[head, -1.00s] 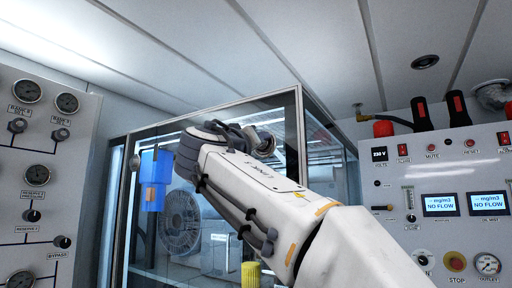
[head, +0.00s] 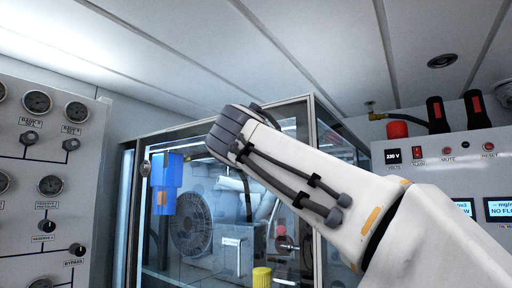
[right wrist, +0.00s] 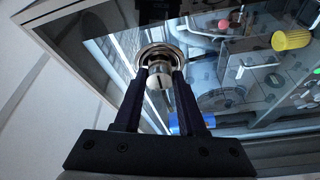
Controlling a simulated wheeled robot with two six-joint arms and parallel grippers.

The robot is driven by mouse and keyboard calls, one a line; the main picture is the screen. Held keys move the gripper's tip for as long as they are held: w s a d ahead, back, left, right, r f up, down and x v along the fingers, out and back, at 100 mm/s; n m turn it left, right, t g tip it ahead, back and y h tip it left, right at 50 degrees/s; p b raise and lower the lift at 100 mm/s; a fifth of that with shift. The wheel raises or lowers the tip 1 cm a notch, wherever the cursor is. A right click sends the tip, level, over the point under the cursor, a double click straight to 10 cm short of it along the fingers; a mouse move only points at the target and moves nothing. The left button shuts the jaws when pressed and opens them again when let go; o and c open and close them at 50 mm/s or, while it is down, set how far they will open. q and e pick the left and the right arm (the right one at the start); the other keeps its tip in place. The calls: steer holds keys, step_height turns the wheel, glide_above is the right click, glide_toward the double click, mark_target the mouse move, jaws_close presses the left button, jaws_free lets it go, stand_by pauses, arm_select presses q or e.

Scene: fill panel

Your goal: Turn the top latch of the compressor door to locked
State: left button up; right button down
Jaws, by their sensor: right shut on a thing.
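The compressor door is a glass panel in a metal frame (head: 265,113), and it looks closed in the head view. In the right wrist view the top latch (right wrist: 160,73) is a round silver knob on a ring base against the glass. My right gripper (right wrist: 163,80) has its two dark fingers on either side of the knob, shut on it. In the head view my right arm reaches in from the right across the door; its gripper and the top latch are hidden behind it. My left gripper is not in view.
A gauge panel (head: 55,130) stands at the left and a control panel with screens (head: 440,165) at the right. A blue filter housing (head: 166,182), a fan (head: 190,226) and a yellow cylinder (head: 262,277) show at the door. The ceiling is close above.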

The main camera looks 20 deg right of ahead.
steer(key=shift+r+n, duration=0.1)
steer(key=shift+n, duration=0.3)
steer(key=c, duration=0.5)
jaws_free()
steer(key=b+v, duration=0.3)
steer(key=v, duration=0.7)
steer(key=shift+s+b, duration=0.25)
steer(key=shift+b, duration=0.15)
steer(key=shift+a, duration=0.1)
